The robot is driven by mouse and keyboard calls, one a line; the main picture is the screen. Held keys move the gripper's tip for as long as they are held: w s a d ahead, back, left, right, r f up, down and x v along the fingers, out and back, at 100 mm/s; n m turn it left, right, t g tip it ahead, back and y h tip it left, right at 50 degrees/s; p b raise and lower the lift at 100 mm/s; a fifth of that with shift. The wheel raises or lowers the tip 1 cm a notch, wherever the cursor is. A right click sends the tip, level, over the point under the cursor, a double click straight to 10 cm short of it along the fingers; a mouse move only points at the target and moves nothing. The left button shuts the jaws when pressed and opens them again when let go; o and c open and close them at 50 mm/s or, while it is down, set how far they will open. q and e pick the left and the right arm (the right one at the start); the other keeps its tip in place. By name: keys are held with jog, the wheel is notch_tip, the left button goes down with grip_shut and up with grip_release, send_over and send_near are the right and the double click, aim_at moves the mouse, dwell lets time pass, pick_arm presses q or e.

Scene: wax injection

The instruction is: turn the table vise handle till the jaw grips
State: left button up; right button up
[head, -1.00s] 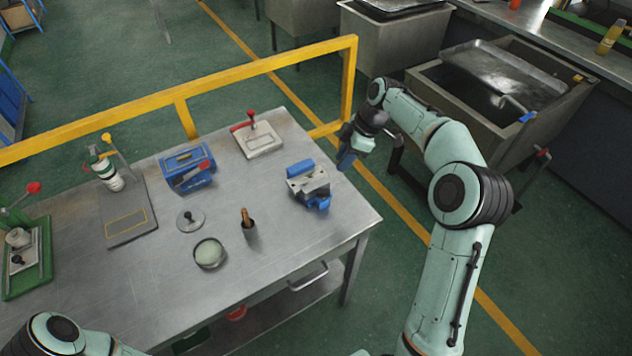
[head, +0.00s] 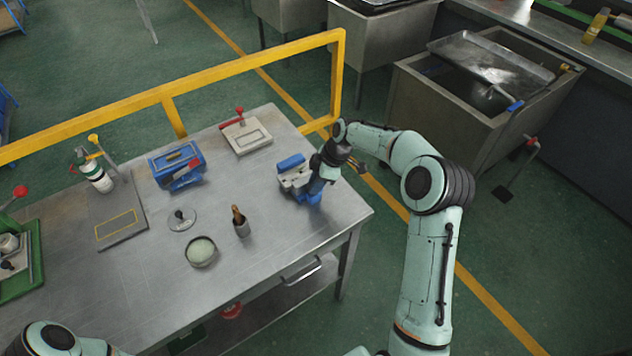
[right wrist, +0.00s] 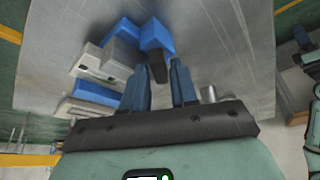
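The table vise (head: 291,180), blue with pale grey jaws, stands near the table's right edge in the head view. The right wrist view also shows its grey jaw block (right wrist: 95,67) and blue parts. My right gripper (head: 317,186) is at the vise's right side, fingers pointing down toward it. In the right wrist view, the two blue fingers (right wrist: 160,68) stand apart, with the dark vise handle (right wrist: 157,73) in line with the gap between them. I cannot tell whether they touch it. In the head view my gripper hides the handle. My left gripper is out of view.
On the metal table (head: 265,245) stand a blue box (head: 177,167), a pale block with red handle (head: 246,137), a round dish (head: 201,251) and a brush cup (head: 240,226). A yellow rail (head: 230,75) runs behind. The table's front right is bare.

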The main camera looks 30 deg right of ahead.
grip_shut()
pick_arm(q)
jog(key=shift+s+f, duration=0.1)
pick_arm(e)
jog(key=shift+f+m+b, duration=0.1)
jog(key=shift+m+b, duration=0.25)
jog(key=shift+m, duration=0.05)
jog(key=m+t+h+b, duration=0.1)
jog(key=m+b, duration=0.1)
jog(key=m, duration=0.1)
jog(key=shift+s+a+b, duration=0.15)
jog(key=shift+b, duration=0.15)
jog(key=m+t+b, duration=0.1)
jog(key=m, duration=0.1)
jog(key=shift+m+h, duration=0.4)
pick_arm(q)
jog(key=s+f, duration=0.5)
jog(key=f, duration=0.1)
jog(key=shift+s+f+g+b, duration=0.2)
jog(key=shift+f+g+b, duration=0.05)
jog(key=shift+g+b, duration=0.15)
pick_arm(e)
jog(key=shift+m+h, duration=0.4)
jog(key=shift+m, duration=0.8)
